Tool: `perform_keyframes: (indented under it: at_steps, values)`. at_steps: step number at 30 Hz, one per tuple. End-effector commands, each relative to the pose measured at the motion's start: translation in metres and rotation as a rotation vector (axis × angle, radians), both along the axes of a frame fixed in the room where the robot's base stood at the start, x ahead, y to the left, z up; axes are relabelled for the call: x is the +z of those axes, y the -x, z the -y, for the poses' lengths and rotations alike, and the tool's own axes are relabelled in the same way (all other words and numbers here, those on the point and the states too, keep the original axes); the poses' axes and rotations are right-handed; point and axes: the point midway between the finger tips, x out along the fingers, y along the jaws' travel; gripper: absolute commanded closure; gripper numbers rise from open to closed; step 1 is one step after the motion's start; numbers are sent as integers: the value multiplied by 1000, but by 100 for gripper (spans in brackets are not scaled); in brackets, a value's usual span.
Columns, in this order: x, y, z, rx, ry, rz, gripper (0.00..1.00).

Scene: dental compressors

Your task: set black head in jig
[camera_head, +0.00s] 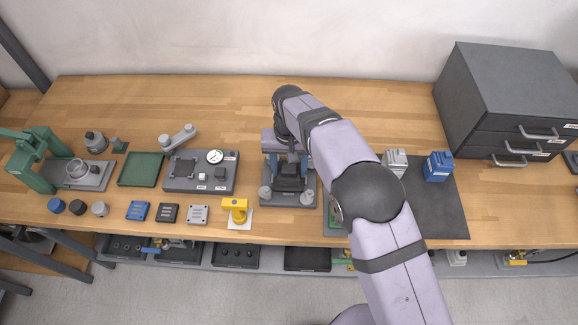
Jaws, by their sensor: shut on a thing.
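My gripper (288,162) points down over the jig (303,201), a dark grey plate with light round posts at its front corners. The gripper is shut on the black head (288,183), a dark block held between its blue-tinted fingers. The head is over the middle of the jig, and it looks level. I cannot tell whether it touches the jig, as the fingers and arm hide part of both.
A grey head (396,160) and a blue head (438,166) stand on the dark mat (440,210) at right. A yellow device (236,209) is close left of the jig. A gauge plate (200,172) and green tray (141,169) lie further left. Drawers (508,95) stand back right.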

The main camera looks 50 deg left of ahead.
Motion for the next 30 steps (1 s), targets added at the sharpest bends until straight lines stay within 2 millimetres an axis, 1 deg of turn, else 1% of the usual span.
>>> perform_keyframes:
  at_steps: [27, 28, 29, 30]
  values:
    - [0, 0, -1, 0, -4, 2, 91]
    - [0, 0, -1, 0, -4, 2, 48]
    - [0, 0, -1, 0, -4, 2, 41]
    - [0, 0, -1, 0, -3, 1, 31]
